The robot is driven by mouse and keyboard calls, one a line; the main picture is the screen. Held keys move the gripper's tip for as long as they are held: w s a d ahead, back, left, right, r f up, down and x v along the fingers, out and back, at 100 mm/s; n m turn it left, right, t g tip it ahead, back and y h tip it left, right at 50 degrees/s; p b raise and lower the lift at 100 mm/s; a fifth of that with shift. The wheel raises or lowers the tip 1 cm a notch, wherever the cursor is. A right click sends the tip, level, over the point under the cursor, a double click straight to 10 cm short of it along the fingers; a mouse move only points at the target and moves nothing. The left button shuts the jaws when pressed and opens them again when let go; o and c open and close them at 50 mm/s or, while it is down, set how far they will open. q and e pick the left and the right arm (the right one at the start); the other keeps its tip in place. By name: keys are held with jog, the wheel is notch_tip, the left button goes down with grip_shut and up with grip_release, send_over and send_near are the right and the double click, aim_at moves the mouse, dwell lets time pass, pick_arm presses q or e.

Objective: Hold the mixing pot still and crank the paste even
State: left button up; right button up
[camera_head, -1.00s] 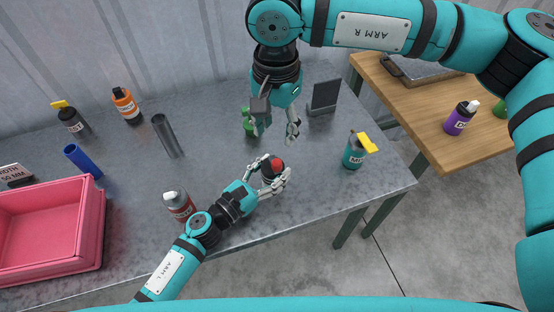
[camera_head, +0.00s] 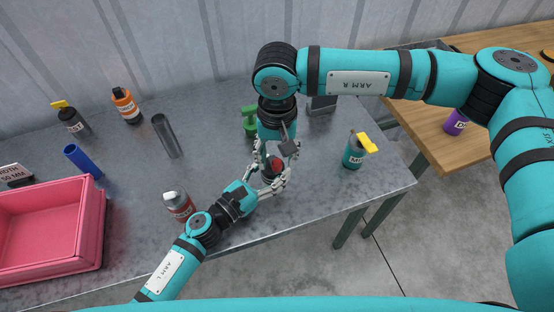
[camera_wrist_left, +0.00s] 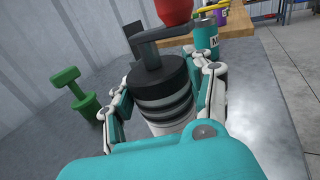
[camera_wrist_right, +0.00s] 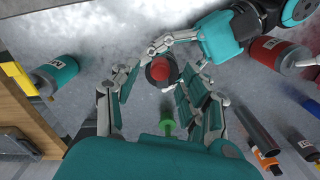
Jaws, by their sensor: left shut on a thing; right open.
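The mixing pot (camera_wrist_left: 165,98) is a dark lidded cylinder with a pale lower body. A grey crank arm (camera_wrist_left: 158,34) lies across its top and carries a red knob (camera_wrist_left: 173,10). My left gripper (camera_head: 270,183) is shut around the pot's sides, near the table's front edge. My right gripper (camera_head: 270,163) is open, pointing down just above the pot. In the right wrist view the red knob (camera_wrist_right: 163,69) shows beyond and between its spread fingers. The paste inside is hidden.
A green object (camera_head: 249,120) stands behind the pot. A pink bin (camera_head: 50,225) fills the table's left end. Bare metal lies between pot and teal bottle.

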jog(key=shift+f, duration=1.4)
jog(key=shift+c, duration=0.4)
grip_shut()
